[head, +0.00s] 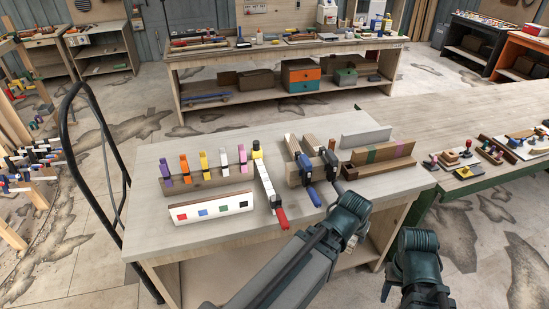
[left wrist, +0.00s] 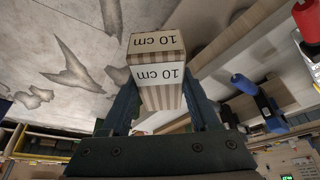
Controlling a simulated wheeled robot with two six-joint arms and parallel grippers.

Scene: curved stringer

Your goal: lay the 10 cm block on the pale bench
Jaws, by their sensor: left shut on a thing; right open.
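The 10 cm block (left wrist: 157,72) has pale and brown stripes and white faces marked "10 cm". In the left wrist view it sits between the two fingers of my left gripper (left wrist: 160,106), which is shut on it. In the head view my left arm reaches over the front edge of the pale bench (head: 280,122); its fingers and the block cannot be made out there. My right gripper (head: 387,289) is low at the lower right, in front of the bench. Its fingers are mostly hidden, and it appears open and empty.
The bench holds a row of coloured clamps (head: 203,162), a white strip with coloured squares (head: 210,208), a red-handled clamp (head: 270,195), blue-handled clamps (head: 306,170) and a wooden piece with coloured bands (head: 380,155). Its back left is bare. A green-edged table (head: 440,110) adjoins at right.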

